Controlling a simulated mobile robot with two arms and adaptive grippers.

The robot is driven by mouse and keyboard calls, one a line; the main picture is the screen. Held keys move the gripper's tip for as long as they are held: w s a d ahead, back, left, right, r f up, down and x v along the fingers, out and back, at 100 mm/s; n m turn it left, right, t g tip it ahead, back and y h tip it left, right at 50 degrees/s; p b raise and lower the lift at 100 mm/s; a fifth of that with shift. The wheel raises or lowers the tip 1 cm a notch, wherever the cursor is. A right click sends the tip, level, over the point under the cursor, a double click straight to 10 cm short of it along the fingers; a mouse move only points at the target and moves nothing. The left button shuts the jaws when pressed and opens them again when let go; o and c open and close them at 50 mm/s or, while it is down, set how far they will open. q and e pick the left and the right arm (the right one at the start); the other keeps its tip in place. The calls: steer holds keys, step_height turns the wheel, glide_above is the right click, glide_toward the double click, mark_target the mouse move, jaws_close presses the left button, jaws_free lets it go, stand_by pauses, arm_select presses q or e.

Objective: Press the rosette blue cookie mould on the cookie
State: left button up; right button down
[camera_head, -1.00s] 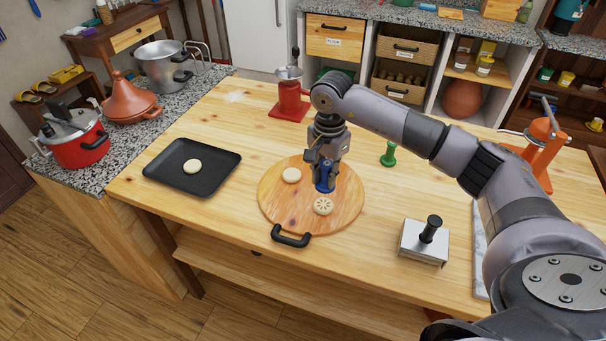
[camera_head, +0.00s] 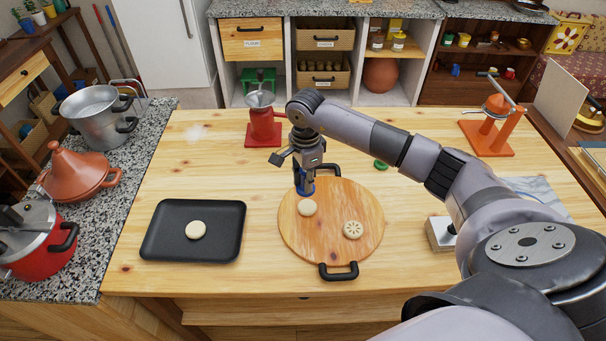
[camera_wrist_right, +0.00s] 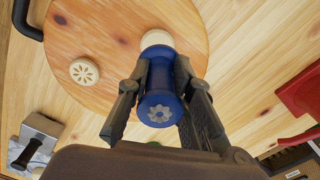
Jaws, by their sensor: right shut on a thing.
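My right gripper (camera_head: 304,176) is shut on the blue cookie mould (camera_head: 305,186) and holds it upright beside the plain cookie (camera_head: 307,208) on the round wooden board (camera_head: 330,250). In the right wrist view the blue mould (camera_wrist_right: 160,100) shows a rosette on its near end, between the fingers (camera_wrist_right: 158,90). The plain cookie (camera_wrist_right: 157,40) is partly hidden behind it; I cannot tell whether they touch. A cookie with a rosette imprint (camera_head: 353,229) lies to the right on the board. My left gripper is not in view.
A black tray (camera_head: 225,250) with one plain cookie (camera_head: 196,230) stands left of the board. A red grinder (camera_head: 263,125) stands behind. A green object (camera_head: 380,164) and a metal press (camera_head: 440,235) are partly hidden by my right arm.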

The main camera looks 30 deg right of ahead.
mark_target(307, 207)
steer(key=shift+s+d+f, duration=0.1)
steer(key=shift+f, duration=0.05)
steer(key=shift+s+d+f+b, duration=0.2)
steer(key=shift+d+f+b, duration=0.05)
steer(key=shift+f+b, duration=0.25)
steer(key=shift+f, duration=0.45)
step_height(307, 207, down, 2)
steer(key=shift+w+a+b, duration=0.1)
steer(key=shift+a+b, duration=0.05)
steer(key=shift+b, duration=0.45)
steer(key=shift+f+b, duration=0.3)
steer(key=shift+f, duration=0.4)
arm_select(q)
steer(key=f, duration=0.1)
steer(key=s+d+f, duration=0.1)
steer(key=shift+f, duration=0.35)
arm_select(e)
steer(key=shift+f, duration=0.15)
arm_select(q)
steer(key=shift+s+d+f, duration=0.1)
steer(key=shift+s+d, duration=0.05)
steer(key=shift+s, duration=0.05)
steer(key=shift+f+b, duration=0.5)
steer(key=shift+b, duration=0.1)
arm_select(e)
steer(key=shift+f, duration=0.55)
